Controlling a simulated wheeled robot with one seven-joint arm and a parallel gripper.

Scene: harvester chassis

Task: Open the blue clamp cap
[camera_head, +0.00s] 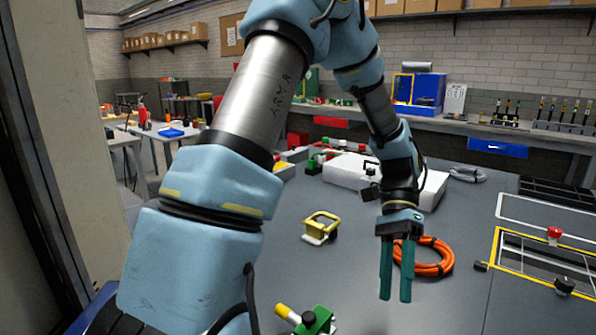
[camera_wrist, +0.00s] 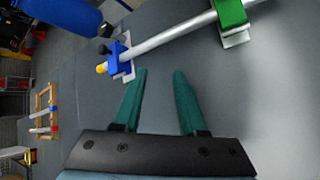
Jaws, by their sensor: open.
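In the wrist view, a blue clamp (camera_wrist: 119,60) with a yellow end (camera_wrist: 101,68) and a black knob sits around one end of a grey metal rod (camera_wrist: 180,32). Whether its cap is closed or raised is too small to tell. I cannot make out the blue clamp in the head view. My gripper (camera_wrist: 160,73) has its two green fingers spread with nothing between them. Its tips are apart from the clamp, which lies ahead and to the left. In the head view my gripper (camera_head: 396,297) points down over the grey table.
A green clamp (camera_wrist: 232,12) holds the rod further right. In the head view, an orange cable coil (camera_head: 437,262) lies just behind my gripper, and a yellow clamp-like part (camera_head: 320,226) stands left. A green part (camera_head: 318,320) is at the front edge. Grey table lies bare between them.

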